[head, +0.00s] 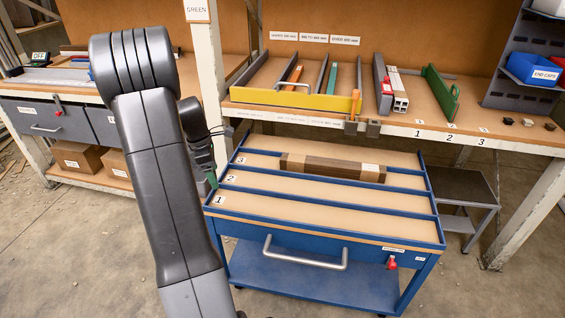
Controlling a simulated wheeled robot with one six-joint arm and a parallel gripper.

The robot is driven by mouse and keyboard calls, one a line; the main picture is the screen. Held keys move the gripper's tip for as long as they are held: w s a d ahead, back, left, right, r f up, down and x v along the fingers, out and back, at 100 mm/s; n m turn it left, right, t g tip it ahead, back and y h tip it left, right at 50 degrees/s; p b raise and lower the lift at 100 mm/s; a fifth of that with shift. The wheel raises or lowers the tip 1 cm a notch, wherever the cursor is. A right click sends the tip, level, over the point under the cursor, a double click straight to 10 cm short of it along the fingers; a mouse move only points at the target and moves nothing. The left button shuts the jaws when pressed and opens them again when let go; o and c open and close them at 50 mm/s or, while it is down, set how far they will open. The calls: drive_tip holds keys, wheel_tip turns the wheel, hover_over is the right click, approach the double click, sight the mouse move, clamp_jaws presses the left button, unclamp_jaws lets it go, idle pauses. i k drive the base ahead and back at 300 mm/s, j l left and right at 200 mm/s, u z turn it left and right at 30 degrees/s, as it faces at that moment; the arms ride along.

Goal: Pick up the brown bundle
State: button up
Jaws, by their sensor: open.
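The brown bundle (310,166) is a long, dark brown bar shape with a paler band towards its right end. It lies lengthwise in the back lane, marked 3, of the blue cart (325,225). My gripper (211,178) is at the cart's left side, left of the bundle and apart from it. My arm hides part of the gripper. It is open, and I see nothing held in it.
Lanes 1 and 2 of the cart look empty, with raised blue dividers between lanes. Behind stands a bench with a yellow-fronted tray (290,101), a green bracket (440,92) and grey-white bars (397,92). A small grey stand (462,186) is at right.

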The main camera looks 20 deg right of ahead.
sight(365, 172)
drive_tip(key=u, duration=0.45)
drive_tip(key=l+u, duration=0.1)
drive_tip(key=u, duration=1.8)
drive_tip(key=k+u, duration=0.1)
drive_tip(key=u, duration=0.85)
drive_tip(key=k+l+u, duration=0.15)
drive_tip(key=u, duration=0.2)
drive_tip(key=k+z, duration=0.1)
drive_tip(key=z, duration=0.4)
drive_tip(key=k+l+z, duration=0.1)
drive_tip(key=z, duration=0.8)
drive_tip(key=l+z, duration=0.1)
drive_tip(key=z, duration=0.8)
drive_tip(key=l+z, duration=0.15)
drive_tip(key=z, duration=0.7)
drive_tip(key=l+z, duration=0.1)
drive_tip(key=z, duration=0.8)
drive_tip(key=i+z, duration=0.1)
drive_tip(key=z, duration=0.35)
